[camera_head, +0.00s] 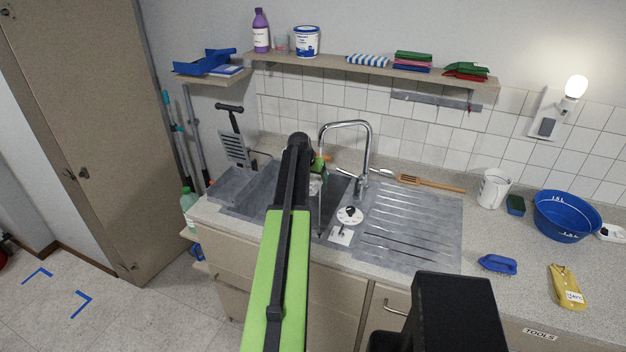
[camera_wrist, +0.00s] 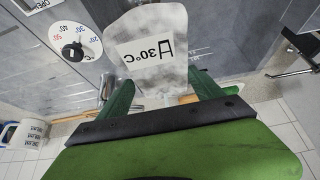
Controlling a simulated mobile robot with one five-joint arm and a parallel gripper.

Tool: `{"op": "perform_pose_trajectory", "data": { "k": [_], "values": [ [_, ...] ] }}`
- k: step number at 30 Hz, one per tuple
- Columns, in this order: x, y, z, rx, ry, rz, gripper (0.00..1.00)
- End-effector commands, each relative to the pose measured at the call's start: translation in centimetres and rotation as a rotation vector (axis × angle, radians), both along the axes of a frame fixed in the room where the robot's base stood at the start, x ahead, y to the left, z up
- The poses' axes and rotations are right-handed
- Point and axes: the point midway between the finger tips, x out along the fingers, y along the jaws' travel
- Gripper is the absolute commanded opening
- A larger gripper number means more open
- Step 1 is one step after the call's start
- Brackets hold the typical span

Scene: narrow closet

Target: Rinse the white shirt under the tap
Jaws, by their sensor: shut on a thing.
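The white shirt (camera_wrist: 158,22) is a pale, grey-smudged piece with a tag reading 30°C. In the wrist view it is between the green fingers of my gripper (camera_wrist: 163,88), which is shut on it. In the head view my gripper (camera_head: 318,166) is over the sink basin (camera_head: 262,190), close to the spout end of the chrome tap (camera_head: 368,145). The shirt shows there only as a small pale patch (camera_head: 315,186), partly hidden by my arm. I cannot clearly tell whether water is running. A temperature dial (camera_head: 350,215) sits right of the basin; it also shows in the wrist view (camera_wrist: 75,42).
The ribbed drainboard (camera_head: 415,230) is clear. A wooden fork (camera_head: 430,183) lies behind. A shelf (camera_head: 345,68) hangs above the tap.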

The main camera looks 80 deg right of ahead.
Motion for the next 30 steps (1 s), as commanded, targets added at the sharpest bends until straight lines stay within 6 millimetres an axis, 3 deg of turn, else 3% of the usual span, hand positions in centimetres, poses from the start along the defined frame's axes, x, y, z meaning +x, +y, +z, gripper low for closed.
{"op": "perform_pose_trajectory", "data": {
  "k": [30],
  "values": [
    [-1.0, -0.5, 0.0, -0.001, 0.001, 0.0, 0.14]
  ]
}}
